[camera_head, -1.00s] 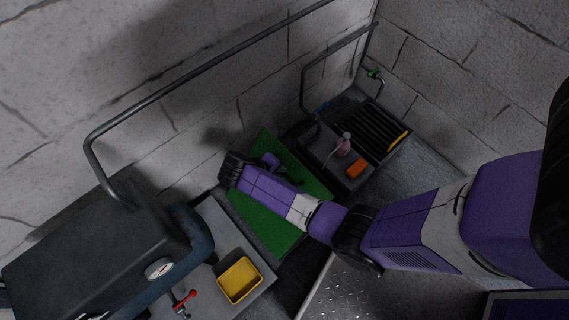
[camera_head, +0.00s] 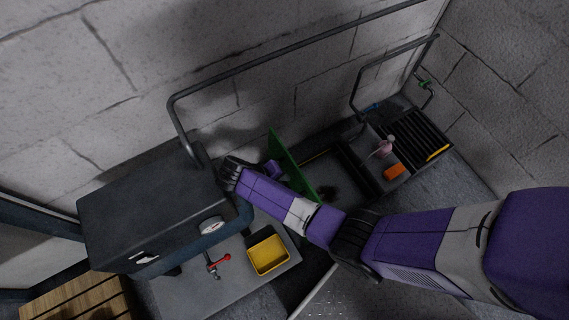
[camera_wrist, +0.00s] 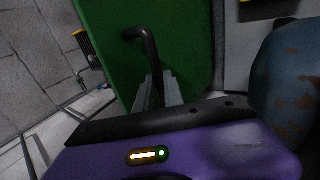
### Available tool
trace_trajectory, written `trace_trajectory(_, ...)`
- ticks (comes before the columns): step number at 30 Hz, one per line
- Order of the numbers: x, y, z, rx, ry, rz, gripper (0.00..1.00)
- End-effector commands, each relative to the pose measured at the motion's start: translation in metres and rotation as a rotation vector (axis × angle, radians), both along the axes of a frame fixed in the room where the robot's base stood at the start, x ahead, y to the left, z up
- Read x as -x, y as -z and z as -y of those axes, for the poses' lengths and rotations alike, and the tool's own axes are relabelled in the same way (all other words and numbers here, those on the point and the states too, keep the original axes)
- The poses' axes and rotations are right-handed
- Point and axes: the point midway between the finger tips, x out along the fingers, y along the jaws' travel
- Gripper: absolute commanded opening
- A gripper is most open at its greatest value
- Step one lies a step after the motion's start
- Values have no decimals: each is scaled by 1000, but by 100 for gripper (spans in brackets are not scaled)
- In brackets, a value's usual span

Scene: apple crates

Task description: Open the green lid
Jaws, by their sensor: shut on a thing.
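The green lid (camera_head: 288,165) stands tilted up on its edge in the head view, seen nearly edge-on. In the wrist view the lid (camera_wrist: 185,45) fills the upper middle, with a dark bent handle (camera_wrist: 152,52) on its face. My gripper (camera_wrist: 157,92) is shut on the lower part of this handle. In the head view my arm reaches to the lid's left side, and the fingertips are hidden there. Right of the lid, a dark open compartment (camera_head: 345,190) shows, with something dark and small inside it that I cannot make out.
A black and blue barbecue (camera_head: 140,205) with a gauge and a red-handled valve (camera_head: 219,264) stands at left. A yellow bin (camera_head: 268,254) sits on the grey counter. An orange block (camera_head: 395,171), a pink bottle (camera_head: 383,148) and a black grate (camera_head: 420,135) are at right.

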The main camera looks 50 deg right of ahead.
Motion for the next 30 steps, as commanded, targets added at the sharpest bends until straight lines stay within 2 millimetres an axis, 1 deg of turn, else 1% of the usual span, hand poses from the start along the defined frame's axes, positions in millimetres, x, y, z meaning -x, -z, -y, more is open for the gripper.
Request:
trace_trajectory(1, 9, 7, -1, -6, 2, -18, 0)
trace_trajectory(8, 10, 7, -1, -6, 4, -20, 0)
trace_trajectory(9, 10, 7, -1, -6, 5, -21, 15)
trace_trajectory(11, 9, 7, -1, -6, 5, -21, 26)
trace_trajectory(12, 9, 6, 0, -5, 4, -19, 34)
trace_trajectory(23, 4, 0, -1, -3, 3, -10, 34)
trace_trajectory(26, 2, -9, -7, -3, 2, -8, 34)
trace_trajectory(30, -1, -28, -19, -4, 2, -8, 34)
